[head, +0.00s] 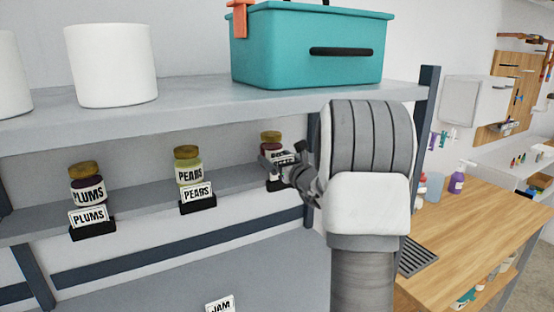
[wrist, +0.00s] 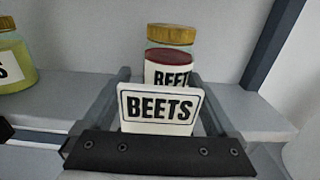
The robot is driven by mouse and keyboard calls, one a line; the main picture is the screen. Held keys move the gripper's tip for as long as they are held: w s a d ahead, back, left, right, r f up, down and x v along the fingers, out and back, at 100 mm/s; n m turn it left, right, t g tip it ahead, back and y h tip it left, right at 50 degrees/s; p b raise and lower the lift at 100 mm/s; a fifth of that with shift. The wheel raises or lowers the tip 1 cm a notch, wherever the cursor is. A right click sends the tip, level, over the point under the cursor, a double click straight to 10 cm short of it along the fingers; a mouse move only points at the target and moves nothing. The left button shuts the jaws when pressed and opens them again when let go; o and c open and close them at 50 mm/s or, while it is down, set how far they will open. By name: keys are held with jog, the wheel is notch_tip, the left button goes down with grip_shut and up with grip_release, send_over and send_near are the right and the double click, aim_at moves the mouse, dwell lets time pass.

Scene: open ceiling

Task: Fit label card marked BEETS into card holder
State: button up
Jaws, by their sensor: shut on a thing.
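The white BEETS card (wrist: 160,108) stands face-on between the fingers of my gripper (wrist: 160,95) in the wrist view, its black lettering upright. In the head view the card (head: 284,158) is small and partly covered by my gripper (head: 286,164). My gripper is shut on it. The BEETS jar (wrist: 170,65), with a tan lid and dark red contents, stands just behind the card on the shelf. A black card holder (head: 275,185) shows partly below the gripper in the head view. I cannot tell whether the card touches it.
Jars of plums (head: 87,185) and pears (head: 188,165) stand left on the same shelf (head: 135,200), each behind a labelled holder. A teal box (head: 310,50) sits on the shelf above. A dark post (wrist: 273,45) rises right of the beets jar. A JAM card (head: 220,304) shows low down.

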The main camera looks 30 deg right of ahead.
jog(key=shift+f+b, duration=1.4)
jog(key=shift+b, duration=0.05)
jog(key=o, duration=1)
jog(key=shift+c, duration=0.2)
jog(key=shift+s, duration=0.1)
jog(key=s+a+b, duration=0.1)
jog(key=s, duration=1.6)
jog(key=shift+b, duration=0.3)
